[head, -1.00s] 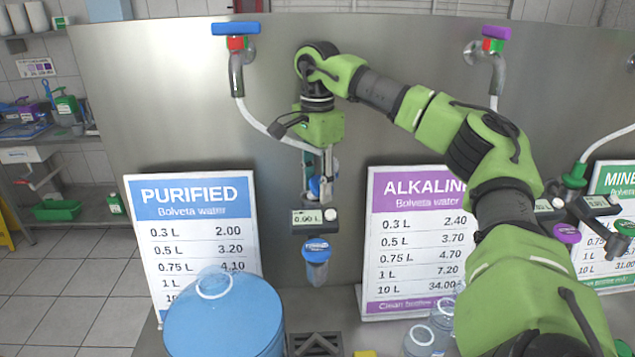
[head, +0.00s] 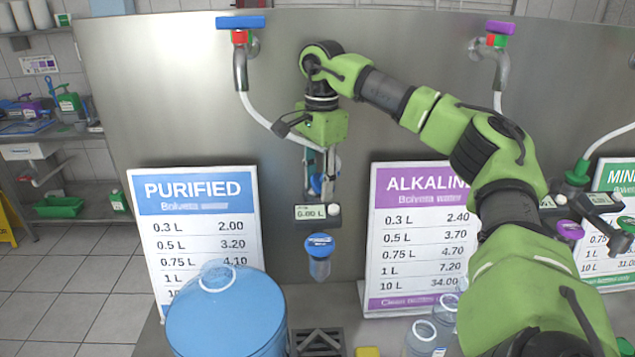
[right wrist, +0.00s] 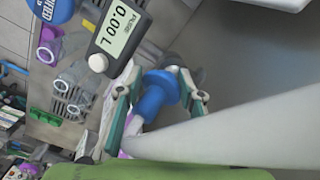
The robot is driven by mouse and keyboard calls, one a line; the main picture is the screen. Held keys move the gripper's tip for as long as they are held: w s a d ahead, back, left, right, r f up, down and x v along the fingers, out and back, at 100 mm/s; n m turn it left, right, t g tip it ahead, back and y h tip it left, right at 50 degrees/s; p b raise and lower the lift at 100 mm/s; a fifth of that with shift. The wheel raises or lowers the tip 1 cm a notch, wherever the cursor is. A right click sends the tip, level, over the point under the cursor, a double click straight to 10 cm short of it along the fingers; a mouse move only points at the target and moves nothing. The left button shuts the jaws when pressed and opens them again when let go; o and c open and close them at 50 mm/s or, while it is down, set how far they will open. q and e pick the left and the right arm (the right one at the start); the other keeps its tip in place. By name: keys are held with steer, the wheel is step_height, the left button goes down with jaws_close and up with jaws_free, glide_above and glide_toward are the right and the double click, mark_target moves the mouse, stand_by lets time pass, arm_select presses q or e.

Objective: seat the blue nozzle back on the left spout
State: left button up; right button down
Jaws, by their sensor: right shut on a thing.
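My right gripper (head: 320,190) points down in front of the steel wall, just above the left meter (head: 318,214) that reads 0.00 L. It is shut on the blue nozzle (head: 315,184), mostly hidden between the fingers in the head view. The wrist view shows the blue nozzle (right wrist: 158,92) between both fingers, with a thick pale hose across the foreground. Whether the nozzle touches the spout's top I cannot tell. My left gripper is out of view.
A large blue bottle (head: 226,320) stands at the lower left before the PURIFIED sign (head: 194,225). The ALKALINE sign (head: 420,240) and clear bottles (head: 424,338) stand to the right. A white hose (head: 262,120) hangs from the blue-handled tap (head: 240,22).

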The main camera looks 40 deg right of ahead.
steer(key=shift+s+f+g, duration=0.15)
steer(key=shift+s+f, duration=0.15)
steer(key=shift+f, duration=0.2)
steer(key=shift+s+f+g, duration=0.15)
steer(key=shift+s+f, duration=0.1)
steer(key=shift+f, duration=0.25)
steer(key=c, duration=1.3)
jaws_free()
steer(key=shift+d, duration=0.2)
steer(key=o, duration=0.6)
steer(key=shift+w, duration=0.1)
steer(key=shift+o, duration=1.2)
steer(key=shift+w+d, duration=0.15)
steer(key=shift+d, duration=0.1)
steer(key=shift+a+r, duration=0.15)
